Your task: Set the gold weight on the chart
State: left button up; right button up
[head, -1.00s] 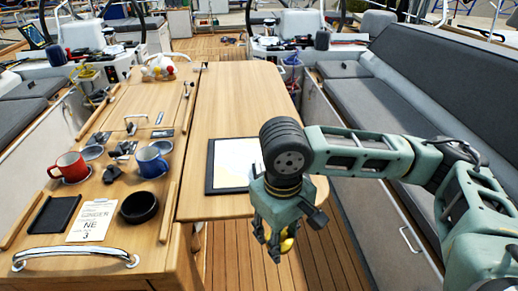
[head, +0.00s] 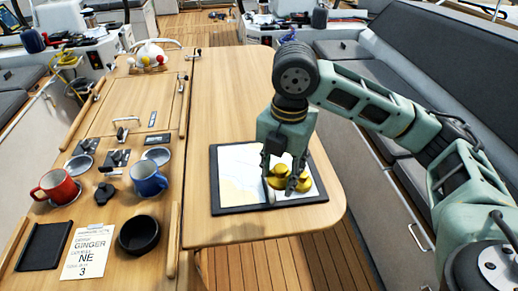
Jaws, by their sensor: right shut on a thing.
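The chart (head: 238,175) lies in a dark frame on the right table leaf, near its front edge. My right gripper (head: 284,188) points down over the right part of the chart. It is shut on the gold weight (head: 279,172), a shiny rounded piece that shows between and behind the fingers. Whether the weight touches the chart or hangs just above it, I cannot tell. The arm and fingers hide part of the chart. My left gripper is not in view.
On the left table half stand a red mug (head: 56,187), a blue mug (head: 149,178), a black bowl (head: 139,235), a dark tray (head: 44,246) and a note card (head: 87,251). A teapot-like white item (head: 151,54) stands farther back. The leaf behind the chart is clear.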

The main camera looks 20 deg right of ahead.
jog(key=shift+w+d+r+n, duration=0.1)
jog(key=shift+w+r+n, duration=0.3)
jog(key=shift+n, duration=0.3)
jog(key=p, duration=0.3)
send_over(234, 192)
notch_tip(234, 192, down, 7)
jog(key=shift+s+d+r, duration=0.1)
jog(key=shift+s, duration=0.05)
notch_tip(234, 192, down, 4)
jog(key=shift+r+p, duration=0.25)
jog(key=shift+p, duration=0.55)
jog(key=shift+f, duration=0.4)
jog(key=o, duration=1.5)
jog(key=shift+f, duration=0.1)
